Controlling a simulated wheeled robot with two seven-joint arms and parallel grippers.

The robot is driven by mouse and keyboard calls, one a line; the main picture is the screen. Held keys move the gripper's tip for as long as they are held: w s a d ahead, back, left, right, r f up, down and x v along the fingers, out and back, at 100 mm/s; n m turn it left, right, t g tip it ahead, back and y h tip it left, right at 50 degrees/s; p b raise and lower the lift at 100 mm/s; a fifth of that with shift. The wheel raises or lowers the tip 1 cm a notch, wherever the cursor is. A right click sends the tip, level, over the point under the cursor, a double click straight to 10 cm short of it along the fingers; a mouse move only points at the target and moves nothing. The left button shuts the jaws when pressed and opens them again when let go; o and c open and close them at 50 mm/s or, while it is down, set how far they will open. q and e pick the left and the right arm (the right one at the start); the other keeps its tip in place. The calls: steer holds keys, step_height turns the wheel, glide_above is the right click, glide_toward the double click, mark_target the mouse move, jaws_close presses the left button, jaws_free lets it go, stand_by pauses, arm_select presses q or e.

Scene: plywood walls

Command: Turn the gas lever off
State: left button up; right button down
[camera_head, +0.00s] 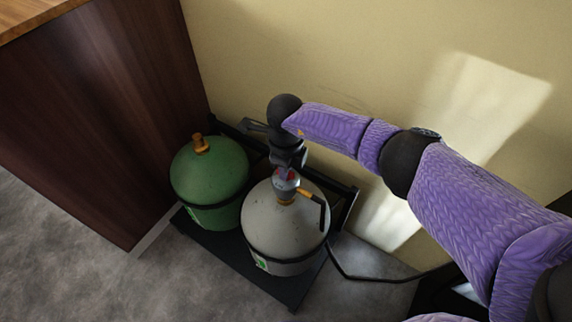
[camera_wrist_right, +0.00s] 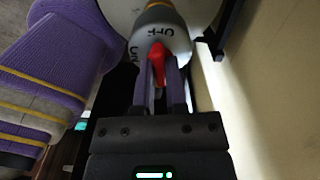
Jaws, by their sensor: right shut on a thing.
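The red gas lever (camera_wrist_right: 157,62) sits on a grey valve cap (camera_wrist_right: 172,36) marked OFF and ON in the right wrist view. In the head view the valve (camera_head: 286,189) stands on top of the grey gas cylinder (camera_head: 272,222), and the lever is mostly hidden by the gripper. My right gripper (camera_head: 286,170) reaches down from above onto the valve. In the wrist view its two fingers (camera_wrist_right: 159,82) are on either side of the lever, shut on it. The lever lies near the OFF lettering; its exact setting is hard to tell. My left gripper is not in view.
A green cylinder (camera_head: 209,172) with an orange valve stands left of the grey one. Both are on a black rack (camera_head: 265,275) with a raised rail by the yellow wall (camera_head: 345,60). A black hose (camera_head: 365,279) runs right. A dark wooden cabinet (camera_head: 105,110) stands left.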

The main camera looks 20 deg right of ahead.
steer(key=shift+m, duration=0.9)
steer(key=c, duration=0.7)
jaws_free()
steer(key=shift+o, duration=0.2)
step_height(320, 180, up, 10)
steer(key=p, duration=0.6)
